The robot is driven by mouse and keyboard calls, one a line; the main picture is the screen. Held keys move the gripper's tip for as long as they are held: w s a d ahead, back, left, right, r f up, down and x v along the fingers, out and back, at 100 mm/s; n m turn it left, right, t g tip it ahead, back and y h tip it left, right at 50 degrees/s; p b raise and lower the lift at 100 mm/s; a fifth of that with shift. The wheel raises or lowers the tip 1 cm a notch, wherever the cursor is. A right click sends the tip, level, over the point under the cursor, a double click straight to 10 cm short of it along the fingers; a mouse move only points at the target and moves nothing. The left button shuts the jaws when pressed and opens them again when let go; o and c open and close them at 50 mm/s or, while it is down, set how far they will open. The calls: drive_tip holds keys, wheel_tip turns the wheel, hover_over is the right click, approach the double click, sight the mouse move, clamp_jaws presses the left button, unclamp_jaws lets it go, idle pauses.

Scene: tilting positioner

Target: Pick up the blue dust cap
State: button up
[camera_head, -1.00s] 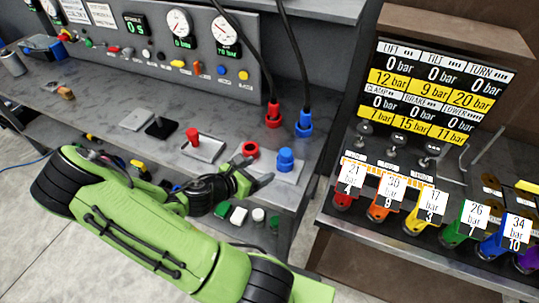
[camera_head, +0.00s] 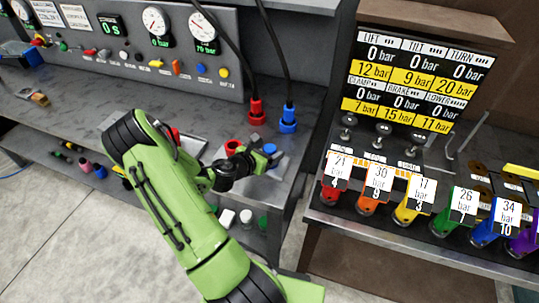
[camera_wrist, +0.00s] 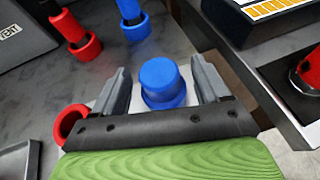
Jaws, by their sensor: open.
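The blue dust cap (camera_wrist: 162,82) stands upright on a pale plate on the bench in the wrist view. In the head view, the blue cap (camera_head: 269,150) shows just beyond my gripper (camera_head: 262,156), which partly covers it. My gripper (camera_wrist: 163,88) is open, with one finger on the left and one on the right of the cap. Gaps show between the cap and both fingers. How deep the cap sits between the fingers is hard to tell.
A red ring-shaped cap (camera_wrist: 72,120) stands close to the left of my gripper. Red (camera_head: 256,112) and blue (camera_head: 288,118) hose connectors stand behind the plate. A row of coloured, tagged fittings (camera_head: 409,207) is on the right bench. Bare bench lies behind the plate.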

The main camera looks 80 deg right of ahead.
drive_tip(key=shift+x, duration=0.8)
drive_tip(key=shift+a, duration=0.15)
drive_tip(key=shift+c, duration=0.4)
drive_tip(key=c, duration=1)
